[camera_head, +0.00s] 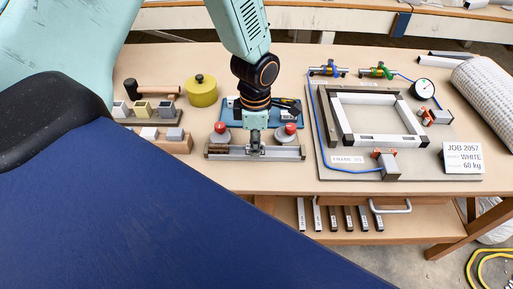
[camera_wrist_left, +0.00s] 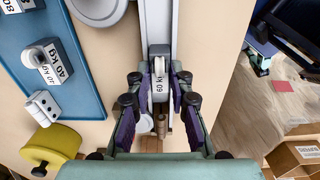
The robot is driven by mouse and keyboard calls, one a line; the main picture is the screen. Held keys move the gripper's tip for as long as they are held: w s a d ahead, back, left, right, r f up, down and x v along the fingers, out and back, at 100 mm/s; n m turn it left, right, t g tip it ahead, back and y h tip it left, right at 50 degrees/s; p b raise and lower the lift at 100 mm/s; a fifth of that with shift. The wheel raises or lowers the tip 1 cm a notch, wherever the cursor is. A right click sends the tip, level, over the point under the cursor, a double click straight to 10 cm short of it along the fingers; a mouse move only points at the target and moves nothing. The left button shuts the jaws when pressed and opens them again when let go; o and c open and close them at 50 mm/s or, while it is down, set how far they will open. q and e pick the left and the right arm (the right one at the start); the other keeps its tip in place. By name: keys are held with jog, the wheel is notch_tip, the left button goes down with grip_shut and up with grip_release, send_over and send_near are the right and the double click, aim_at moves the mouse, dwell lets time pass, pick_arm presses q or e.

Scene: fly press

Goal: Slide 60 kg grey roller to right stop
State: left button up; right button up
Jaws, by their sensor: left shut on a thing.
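The grey roller (camera_wrist_left: 159,86), marked 60 kg, sits in the metal rail (camera_wrist_left: 156,22) in the wrist view. My left gripper (camera_wrist_left: 159,96) has its two dark fingers on either side of it and is shut on it. In the head view the rail (camera_head: 284,153) lies left to right near the table's front edge. My left gripper (camera_head: 254,146) reaches straight down to about its middle and mostly hides the roller. The rail's right end lies some way to the right of the gripper. My right gripper is in neither view.
Two red buttons (camera_head: 220,127) (camera_head: 290,128) stand behind the rail. A blue tray (camera_wrist_left: 75,75) with a 40 kg piece (camera_wrist_left: 50,63) lies beside it. A yellow pot (camera_head: 201,91) stands back left. A frame fixture (camera_head: 327,168) fills the right of the table.

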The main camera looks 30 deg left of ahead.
pick_arm(q)
grip_shut()
jog(key=shift+w+d, duration=0.5)
jog(key=shift+d, duration=0.25)
jog(key=shift+w+d, duration=0.2)
jog(key=shift+d, duration=0.05)
jog(key=shift+p, duration=0.3)
jog(key=shift+w+d, duration=0.3)
jog(key=shift+d, duration=0.2)
jog(key=shift+w+d, duration=0.25)
jog(key=shift+d, duration=0.25)
jog(key=shift+w+d, duration=0.1)
jog(key=shift+d, duration=0.05)
jog(key=shift+w+d+p, duration=0.3)
jog(key=shift+w+d, duration=0.2)
jog(key=shift+d, duration=0.4)
jog(key=shift+w+d, duration=0.1)
